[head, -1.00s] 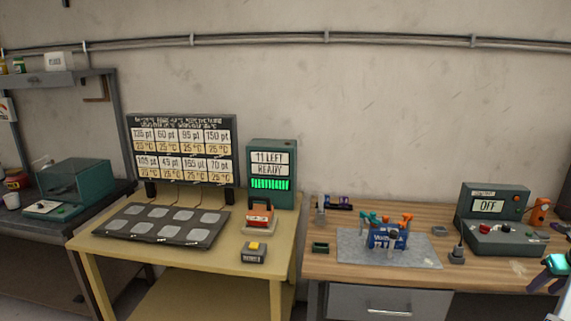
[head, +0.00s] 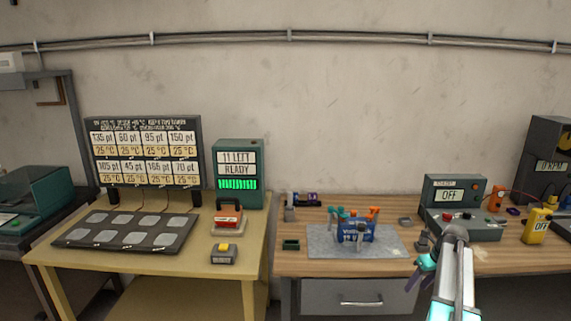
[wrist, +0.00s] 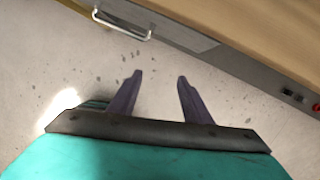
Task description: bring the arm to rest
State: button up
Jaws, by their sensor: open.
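My gripper (wrist: 158,82) is open and empty in the wrist view, its two dark purple fingers apart above the pale floor. In the head view my gripper (head: 415,277) is small and teal, in front of the wooden bench's front edge at the right. My arm rises beside it at the bottom right. Nothing is between the fingers, and they touch nothing that I can see.
The wooden bench (head: 300,264) has a drawer with a handle (wrist: 122,22) near the gripper. A yellow table (head: 75,255) stands left. Floor below the gripper is clear.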

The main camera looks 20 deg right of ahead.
jog(key=w+a+f+n+g+y, duration=0.2)
jog(key=w+a+f+n, duration=0.1)
jog(key=a+f, duration=1.2)
jog(key=s+a+f+n+g, duration=0.1)
jog(key=s+a+f+n, duration=0.1)
jog(key=a+f, duration=0.35)
jog(key=s+a+f+n+g+b, duration=0.1)
jog(key=s+a+f, duration=0.1)
jog(key=a, duration=0.6)
jog(key=s+a+f+n+g, duration=0.1)
jog(key=s+a+f+n, duration=0.1)
jog(key=a+f, duration=0.35)
jog(key=s+a+f+n+g+h, duration=0.1)
jog(key=s+a+f+n, duration=0.3)
jog(key=s+a, duration=0.25)
jog(key=s+a+f+n+g, duration=0.2)
jog(key=s+a+f+n, duration=0.2)
jog(key=s+a, duration=0.3)
jog(key=s+a+f+n+g+h+b, duration=0.1)
jog(key=s+a+f+n+h, duration=0.1)
jog(key=s+n, duration=1.2)
jog(key=f+n, duration=0.1)
jog(key=n, duration=0.5)
jog(key=shift+s+a+n, duration=0.15)
jog(key=shift+a+n, duration=0.25)
